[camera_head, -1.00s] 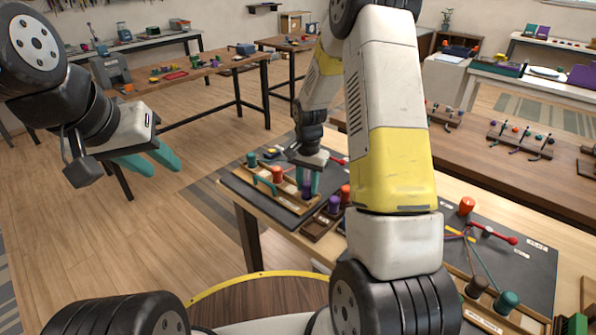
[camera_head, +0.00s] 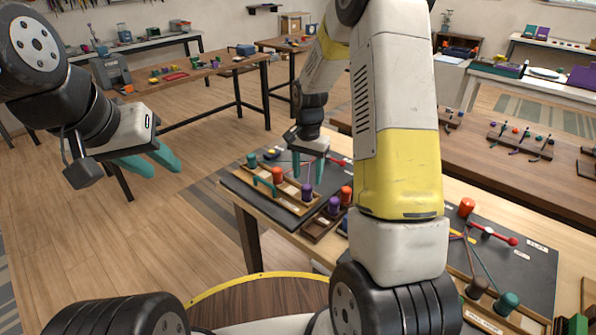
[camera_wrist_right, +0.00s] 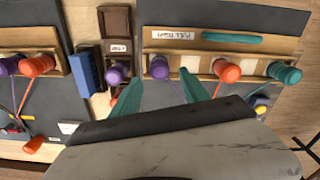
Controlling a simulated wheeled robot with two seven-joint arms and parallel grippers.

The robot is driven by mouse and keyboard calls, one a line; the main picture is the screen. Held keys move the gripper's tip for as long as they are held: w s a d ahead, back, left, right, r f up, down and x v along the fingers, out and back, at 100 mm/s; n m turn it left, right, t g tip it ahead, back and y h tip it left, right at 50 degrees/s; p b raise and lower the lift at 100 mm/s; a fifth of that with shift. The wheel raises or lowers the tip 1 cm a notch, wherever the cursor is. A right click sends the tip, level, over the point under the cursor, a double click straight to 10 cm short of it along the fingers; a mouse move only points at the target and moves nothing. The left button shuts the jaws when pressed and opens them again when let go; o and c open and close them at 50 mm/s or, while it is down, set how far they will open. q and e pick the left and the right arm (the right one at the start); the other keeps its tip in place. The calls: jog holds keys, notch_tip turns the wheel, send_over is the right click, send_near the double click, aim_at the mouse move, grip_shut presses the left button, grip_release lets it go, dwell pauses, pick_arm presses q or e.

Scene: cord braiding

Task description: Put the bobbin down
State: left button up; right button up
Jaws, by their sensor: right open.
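The purple bobbin (camera_head: 307,191) stands in the wooden rack (camera_head: 292,195) on the dark board. An orange bobbin (camera_head: 278,174) and a teal bobbin (camera_head: 252,159) stand in the same rack. My right gripper (camera_head: 308,176) is open just above the purple bobbin, apart from it in the head view. In the right wrist view the purple bobbin (camera_wrist_right: 159,69) shows between the two teal fingers, with a thin purple cord running from it. My left gripper (camera_head: 148,163) is open and empty, over the floor at the left.
A small dark tray (camera_head: 318,227) with another purple bobbin (camera_head: 334,205) is beside the rack. A blue block (camera_wrist_right: 88,73) is near it in the wrist view. A second dark board (camera_head: 530,275) with bobbins lies at the right. My right arm hides part of the table.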

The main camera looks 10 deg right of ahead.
aim_at(307, 186)
jog(key=s+r+n+t, duration=0.1)
jog(key=s+r, duration=0.2)
jog(key=r, duration=0.3)
jog(key=s+r+n+t+y, duration=0.1)
jog(key=s+r, duration=0.2)
jog(key=r, duration=0.4)
jog(key=s+r+n+t, duration=0.1)
jog(key=s+r, duration=0.2)
jog(key=r, duration=0.3)
jog(key=s+a+r+n+t, duration=0.1)
jog(key=s+r+n, duration=0.1)
jog(key=s, duration=0.5)
jog(key=s+a+r+n+t+y, duration=0.1)
jog(key=s+r+n+t, duration=0.1)
jog(key=s, duration=0.6)
jog(key=shift+s+a+r+n, duration=0.15)
jog(key=shift+s+r+n, duration=0.1)
jog(key=shift+r+n, duration=0.25)
